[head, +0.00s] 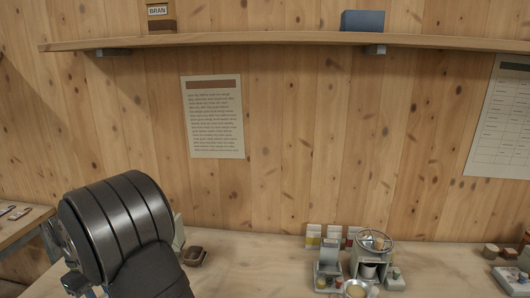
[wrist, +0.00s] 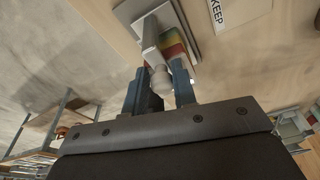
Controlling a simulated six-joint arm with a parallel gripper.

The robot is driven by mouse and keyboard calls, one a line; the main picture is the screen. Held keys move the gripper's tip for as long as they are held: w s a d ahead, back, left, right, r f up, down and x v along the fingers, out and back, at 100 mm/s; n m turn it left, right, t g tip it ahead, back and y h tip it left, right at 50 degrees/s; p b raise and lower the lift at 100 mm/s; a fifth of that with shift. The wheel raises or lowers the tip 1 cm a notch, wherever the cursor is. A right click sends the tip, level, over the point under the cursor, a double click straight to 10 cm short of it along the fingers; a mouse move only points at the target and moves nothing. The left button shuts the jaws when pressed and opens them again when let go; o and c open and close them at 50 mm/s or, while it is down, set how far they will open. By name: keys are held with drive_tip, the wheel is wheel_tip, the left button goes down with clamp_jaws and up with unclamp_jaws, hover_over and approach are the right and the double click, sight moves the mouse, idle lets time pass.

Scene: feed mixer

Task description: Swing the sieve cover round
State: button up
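In the wrist view, the two blue fingers of my gripper (wrist: 167,92) stand apart, with a pale rounded knob (wrist: 160,80) at their tips. I cannot tell whether both fingers press on it. The knob sits at the end of a grey bar (wrist: 151,35) over a pale plate with a red, yellow and green band (wrist: 175,45). I cannot tell whether this bar belongs to the sieve cover. In the head view, a round wire-spoked ring (head: 374,240) tops a small machine at the right of the bench. My gripper's fingertips are hidden there behind my dark arm.
A brown bowl (head: 194,256) sits beside my arm. Small cartons (head: 331,236) and a pale dish (head: 356,289) stand by the machine. A shelf (head: 250,40) crosses the wall above. The bench (head: 255,262) is clear between the bowl and the machine.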

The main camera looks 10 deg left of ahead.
drive_tip(key=o, duration=0.3)
drive_tip(key=shift+s+d+f, duration=0.1)
drive_tip(key=shift+s+f, duration=0.15)
drive_tip(key=shift+s, duration=0.05)
drive_tip(key=shift+o, duration=0.7)
drive_tip(key=shift+w, duration=0.2)
drive_tip(key=shift+r, duration=3.2)
